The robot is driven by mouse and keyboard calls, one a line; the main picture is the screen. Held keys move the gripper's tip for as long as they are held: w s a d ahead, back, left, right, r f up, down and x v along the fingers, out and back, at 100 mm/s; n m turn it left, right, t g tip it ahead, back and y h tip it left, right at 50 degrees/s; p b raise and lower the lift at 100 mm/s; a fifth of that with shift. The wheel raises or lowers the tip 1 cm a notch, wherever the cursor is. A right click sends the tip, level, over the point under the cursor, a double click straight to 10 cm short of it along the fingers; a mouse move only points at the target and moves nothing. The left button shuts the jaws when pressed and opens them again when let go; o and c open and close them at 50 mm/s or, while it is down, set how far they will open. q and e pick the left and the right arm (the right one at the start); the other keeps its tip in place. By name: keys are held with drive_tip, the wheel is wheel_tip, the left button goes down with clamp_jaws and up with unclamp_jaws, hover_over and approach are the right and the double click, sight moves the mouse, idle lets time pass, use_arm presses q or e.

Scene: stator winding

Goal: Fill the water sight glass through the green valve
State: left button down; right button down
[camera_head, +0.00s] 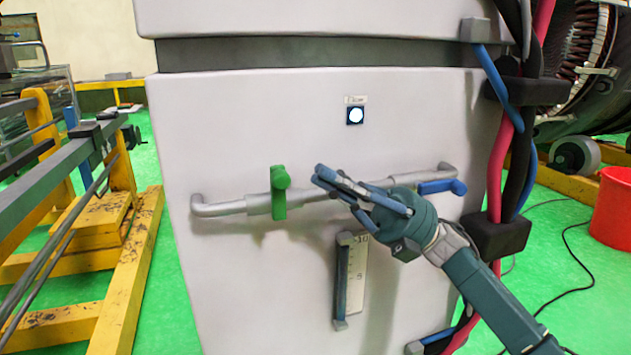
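The green valve (279,192) sits on the left part of a grey pipe (233,206) across the front of a white cabinet. Its handle points down, across the pipe. The sight glass (352,278) stands upright below the pipe, with a marked scale beside it; I cannot make out a water level. A blue valve handle (442,187) lies along the pipe at the right. My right gripper (337,188) is in front of the pipe, right of the green valve and apart from it. Its fingers look spread, with nothing between them. My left gripper is not in view.
A lit button (355,115) sits above the pipe on the cabinet (240,110). Thick red, black and blue cables (501,160) run down its right edge. A yellow frame (128,270) stands at left, a red bucket (612,210) at right.

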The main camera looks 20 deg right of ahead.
drive_tip(key=v, duration=0.7)
drive_tip(key=shift+d+f, duration=0.15)
drive_tip(key=shift+f, duration=0.05)
